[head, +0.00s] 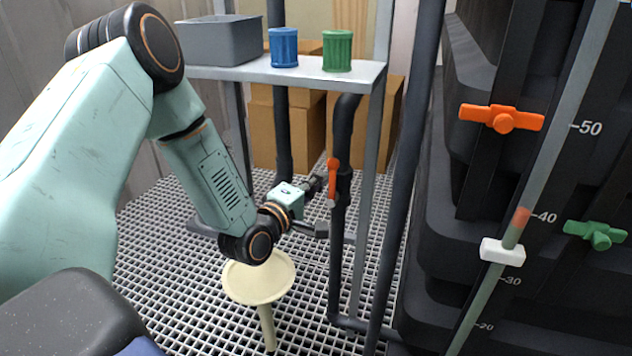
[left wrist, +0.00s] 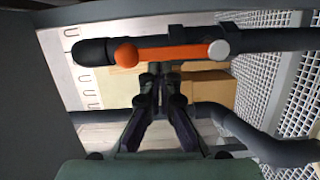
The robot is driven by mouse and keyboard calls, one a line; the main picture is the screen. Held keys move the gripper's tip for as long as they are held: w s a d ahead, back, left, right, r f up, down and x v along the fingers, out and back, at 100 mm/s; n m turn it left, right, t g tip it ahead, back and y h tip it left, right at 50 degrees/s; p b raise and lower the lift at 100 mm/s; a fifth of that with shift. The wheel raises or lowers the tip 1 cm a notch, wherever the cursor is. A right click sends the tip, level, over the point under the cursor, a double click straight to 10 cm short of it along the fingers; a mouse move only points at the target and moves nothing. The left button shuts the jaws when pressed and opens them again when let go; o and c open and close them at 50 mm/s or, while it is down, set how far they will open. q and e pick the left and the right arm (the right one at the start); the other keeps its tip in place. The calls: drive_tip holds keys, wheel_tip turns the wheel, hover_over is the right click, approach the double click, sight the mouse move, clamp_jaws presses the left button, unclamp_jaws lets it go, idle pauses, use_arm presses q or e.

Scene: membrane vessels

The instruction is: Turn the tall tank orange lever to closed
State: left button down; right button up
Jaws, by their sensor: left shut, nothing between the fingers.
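On the dark tank (head: 480,60) at the right, an orange lever (head: 502,118) lies level across a dark upright strip. Another orange lever (head: 333,178) is on a dark upright pipe (head: 343,130) in the middle and lies along that pipe. This pipe lever shows close in the left wrist view (left wrist: 170,53), with a round orange end and a pale round end. My left gripper (head: 319,184) is beside the pipe lever, just left of it in the head view. Its fingers (left wrist: 156,72) are shut and empty; I cannot tell if they touch the lever. My right gripper is not in view.
A green lever (head: 595,234) and a white slider on a slanted gauge (head: 503,251) are on the right. A shelf (head: 230,73) holds a grey bin, a blue cup and a green cup. A cream funnel (head: 258,280) stands below my left arm. Grey posts flank the pipe.

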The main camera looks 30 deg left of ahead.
use_arm(q)
drive_tip(key=shift+d+m, duration=0.25)
drive_tip(key=shift+m, duration=0.05)
drive_tip(key=d+m+p, duration=0.2)
drive_tip(key=shift+w+r+m+g, duration=0.2)
drive_tip(key=shift+r+m+g, duration=0.15)
drive_tip(key=shift+m+g, duration=0.05)
drive_tip(key=w+d+f+m+g+y+p, duration=0.1)
drive_tip(key=d+f+m+g+y+p, duration=0.1)
drive_tip(key=d+m, duration=0.4)
wheel_tip(320, 180, down, 2)
drive_tip(key=m+y+p, duration=0.1)
drive_tip(key=m+p, duration=0.1)
drive_tip(key=m, duration=0.2)
drive_tip(key=shift+w+f, duration=0.15)
drive_tip(key=shift+w, duration=0.1)
drive_tip(key=shift+d+f, duration=0.15)
drive_tip(key=shift+f, duration=0.05)
idle(0.4)
